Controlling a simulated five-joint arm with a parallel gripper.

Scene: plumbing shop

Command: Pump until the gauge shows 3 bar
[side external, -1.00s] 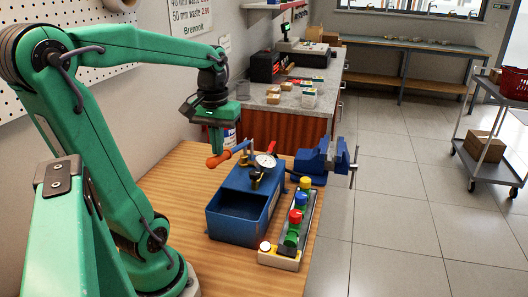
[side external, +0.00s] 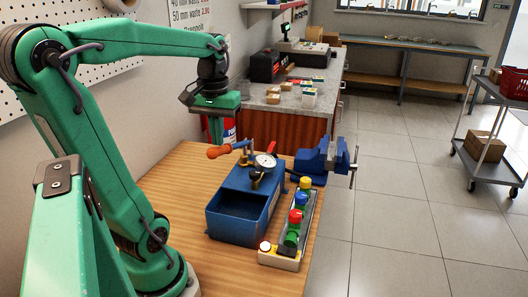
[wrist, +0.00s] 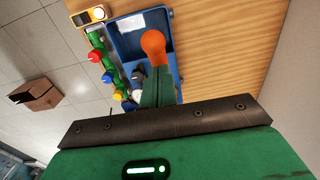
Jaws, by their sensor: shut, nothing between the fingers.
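A blue test pump (side external: 245,207) with an open tank stands on the wooden bench, and its tank also shows in the wrist view (wrist: 124,24). Its lever has an orange handle (side external: 219,152), raised and pointing left; it also shows in the wrist view (wrist: 153,44). A round white gauge (side external: 265,162) sits on top of the pump; its reading is too small to make out. My gripper (side external: 215,142) is shut and empty, pointing down right above the orange handle. I cannot tell whether the fingertips touch it.
Right of the pump is a rail with coloured knobs (side external: 296,216) and a yellow-and-white box with a lit button (side external: 265,246). A blue vise (side external: 322,160) stands behind. The bench's left part (side external: 180,185) is clear.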

